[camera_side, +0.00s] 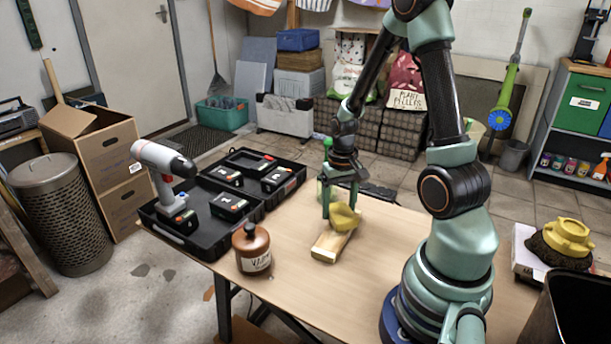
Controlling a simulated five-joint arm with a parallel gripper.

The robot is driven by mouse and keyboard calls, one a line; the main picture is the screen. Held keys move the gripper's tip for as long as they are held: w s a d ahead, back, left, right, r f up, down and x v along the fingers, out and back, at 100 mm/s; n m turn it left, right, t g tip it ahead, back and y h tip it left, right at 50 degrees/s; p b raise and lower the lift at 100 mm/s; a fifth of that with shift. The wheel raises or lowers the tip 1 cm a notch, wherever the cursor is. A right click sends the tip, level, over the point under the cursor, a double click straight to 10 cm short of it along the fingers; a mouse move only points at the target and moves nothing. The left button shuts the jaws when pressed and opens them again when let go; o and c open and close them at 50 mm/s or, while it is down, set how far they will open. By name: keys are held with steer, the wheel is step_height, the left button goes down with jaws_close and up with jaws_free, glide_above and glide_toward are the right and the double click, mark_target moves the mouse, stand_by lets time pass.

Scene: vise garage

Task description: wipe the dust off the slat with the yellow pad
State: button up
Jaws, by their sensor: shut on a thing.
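The yellow pad (344,217) is held in my gripper (340,207), which is shut on it. The pad is above or against the far end of the slat (328,247); I cannot tell whether they touch. The slat is a short light-wood piece lying on the wooden table. The pad and gripper hide its far end. Dust on the slat is too small to make out.
A brown bottle (252,249) stands left of the slat near the table's front edge. An open black tool case (215,200) with a drill (165,170) and batteries lies further left. A green bottle (327,175) stands behind my gripper. The table (300,300) is bare in front of the slat.

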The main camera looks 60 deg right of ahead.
steer(key=shift+d, duration=0.85)
steer(key=shift+s+a+r, duration=0.1)
steer(key=shift+a+r, duration=0.05)
steer(key=shift+a, duration=1.05)
steer(key=shift+s+a+r, duration=0.1)
steer(key=shift+a+r, duration=0.05)
steer(key=shift+a, duration=1)
steer(key=shift+a+r, duration=0.15)
steer(key=shift+a, duration=1.05)
steer(key=shift+s+a, duration=0.15)
steer(key=shift+a, duration=1.75)
steer(key=shift+r, duration=0.4)
steer(key=shift+d+f, duration=0.1)
steer(key=shift+c, duration=1.3)
step_height(320, 180, up, 6)
